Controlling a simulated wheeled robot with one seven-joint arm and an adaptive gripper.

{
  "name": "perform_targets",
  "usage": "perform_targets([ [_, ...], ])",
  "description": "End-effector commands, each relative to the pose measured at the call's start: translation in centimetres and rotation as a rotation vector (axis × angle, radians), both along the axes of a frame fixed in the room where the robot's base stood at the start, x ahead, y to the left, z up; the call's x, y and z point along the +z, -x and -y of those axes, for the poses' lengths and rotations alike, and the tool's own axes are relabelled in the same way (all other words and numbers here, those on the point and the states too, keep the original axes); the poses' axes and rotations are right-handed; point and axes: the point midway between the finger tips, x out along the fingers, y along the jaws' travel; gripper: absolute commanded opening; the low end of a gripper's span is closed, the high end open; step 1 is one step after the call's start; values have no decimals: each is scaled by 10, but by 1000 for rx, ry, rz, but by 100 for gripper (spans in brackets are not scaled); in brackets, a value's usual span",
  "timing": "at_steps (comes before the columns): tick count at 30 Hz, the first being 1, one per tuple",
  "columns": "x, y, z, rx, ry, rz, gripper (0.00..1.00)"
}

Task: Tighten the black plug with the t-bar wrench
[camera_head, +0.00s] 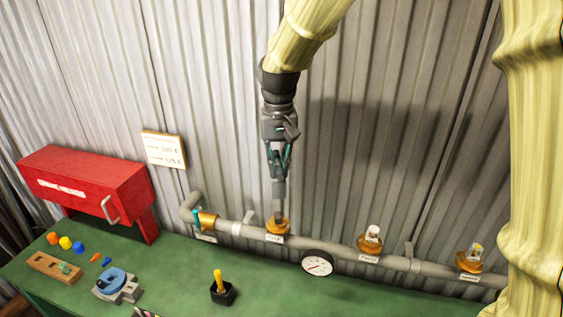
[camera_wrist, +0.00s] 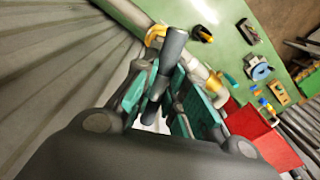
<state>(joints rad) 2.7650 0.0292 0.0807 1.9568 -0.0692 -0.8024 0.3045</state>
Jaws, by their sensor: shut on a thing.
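My gripper (camera_head: 279,168) points down above the grey pipe and is shut on a grey wrench (camera_head: 279,194). The wrench's shaft runs down to the leftmost upright brass fitting (camera_head: 278,227). Its lower end appears to meet the fitting, but I cannot tell how far it is seated. In the wrist view, the thick grey end of the wrench (camera_wrist: 174,44) extends beyond my teal fingers (camera_wrist: 165,92), with the brass fitting (camera_wrist: 155,34) beside it. I cannot make out the black plug; the wrench end covers the top of that fitting.
The grey pipe (camera_head: 340,249) carries a gauge (camera_head: 317,263) and two more brass fittings (camera_head: 369,243) (camera_head: 468,262) to the right. A red box (camera_head: 90,185) stands left. The green bench (camera_head: 175,265) holds a vise (camera_head: 118,286) and a yellow-handled tool (camera_head: 218,279) in a black holder. Corrugated wall stands behind.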

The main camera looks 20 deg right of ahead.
Motion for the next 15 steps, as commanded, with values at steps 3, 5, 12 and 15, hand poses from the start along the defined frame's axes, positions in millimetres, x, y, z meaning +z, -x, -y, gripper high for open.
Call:
perform_targets([
  [3, -11, 1, 0, 0, 1, -2, 0],
  [5, -14, 4, 0, 0, 0, 0, 0],
  [12, -25, 19, 0, 0, 1, 13, 0],
  [15, -31, 15, 0, 0, 0, 11, 0],
])
